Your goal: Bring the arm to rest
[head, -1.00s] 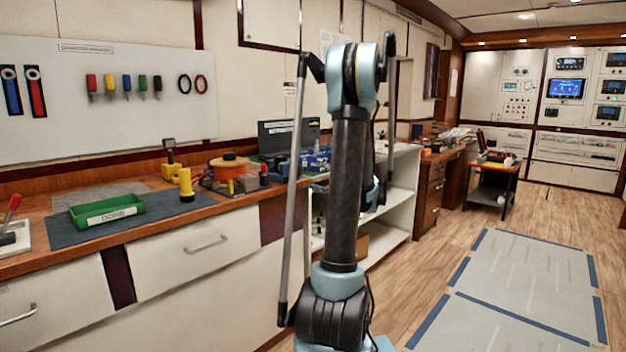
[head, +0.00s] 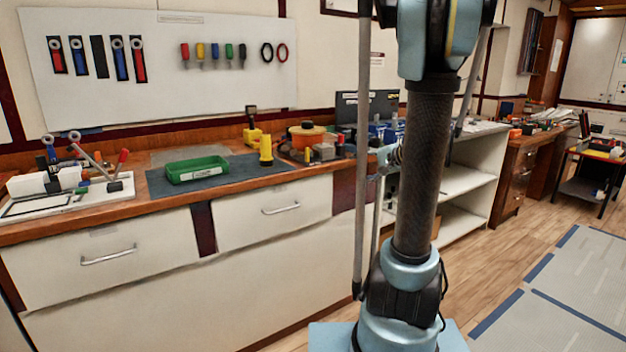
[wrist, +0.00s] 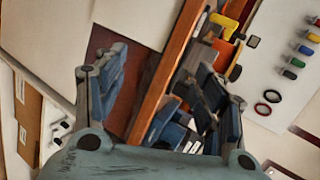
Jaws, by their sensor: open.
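My arm stands upright in the right half of the head view, its top cut off by the frame edge. My gripper (wrist: 160,98) shows in the wrist view with its two fingers spread wide apart. Nothing is held between them. Beyond the fingers, the wooden edge of the workbench (wrist: 172,70) runs diagonally across the tilted picture. In the head view my gripper is mostly hidden behind the arm and cannot be made out clearly.
A tool board (head: 150,95) hangs above. Open white shelves (head: 462,190) stand behind my arm.

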